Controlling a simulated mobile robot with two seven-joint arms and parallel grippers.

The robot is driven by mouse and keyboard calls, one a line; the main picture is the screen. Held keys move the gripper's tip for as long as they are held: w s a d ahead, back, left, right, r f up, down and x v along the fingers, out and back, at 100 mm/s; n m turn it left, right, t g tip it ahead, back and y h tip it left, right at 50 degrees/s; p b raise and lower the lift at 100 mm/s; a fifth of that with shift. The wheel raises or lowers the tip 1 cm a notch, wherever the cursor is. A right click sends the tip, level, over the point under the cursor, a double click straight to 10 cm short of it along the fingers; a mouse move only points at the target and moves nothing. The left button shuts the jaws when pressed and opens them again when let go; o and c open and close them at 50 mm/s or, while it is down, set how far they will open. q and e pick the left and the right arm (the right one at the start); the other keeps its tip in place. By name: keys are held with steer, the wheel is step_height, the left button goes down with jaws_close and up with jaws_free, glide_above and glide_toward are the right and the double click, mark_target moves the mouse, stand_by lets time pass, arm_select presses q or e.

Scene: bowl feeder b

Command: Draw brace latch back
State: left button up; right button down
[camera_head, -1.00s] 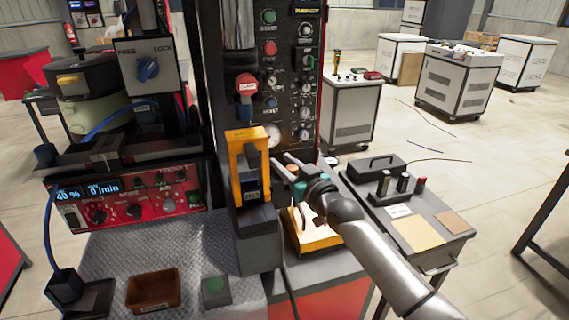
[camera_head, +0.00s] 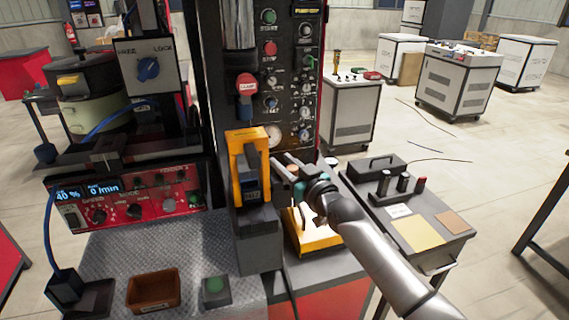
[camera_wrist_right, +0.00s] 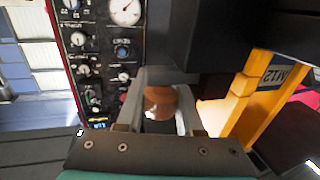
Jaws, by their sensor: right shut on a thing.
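A yellow bracket frame (camera_head: 245,150) with a dark M12 block stands at the front of the machine column. It also shows at the right of the right wrist view (camera_wrist_right: 262,85). My right gripper (camera_head: 284,172) is just right of this frame. In the right wrist view, my right gripper (camera_wrist_right: 160,108) has its two fingers shut on a round copper-brown knob (camera_wrist_right: 159,102), which appears to be the brace latch. A dark grey body above the knob hides the latch's far end. My left gripper is not in view.
The control panel (camera_head: 290,75) with gauges and buttons rises behind the gripper. A yellow tray-like block (camera_head: 312,236) lies below my right wrist. A grey side table (camera_head: 440,225) stands to the right. A brown bin (camera_head: 153,291) and green button box (camera_head: 216,291) sit in front.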

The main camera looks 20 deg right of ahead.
steer(key=shift+d, duration=0.1)
steer(key=shift+d+b, duration=0.8)
steer(key=shift+d, duration=0.4)
steer(key=c, duration=0.5)
jaws_free()
steer(key=shift+d, duration=0.1)
steer(key=shift+c, duration=0.2)
steer(key=p+v, duration=0.1)
steer(key=v, duration=1.4)
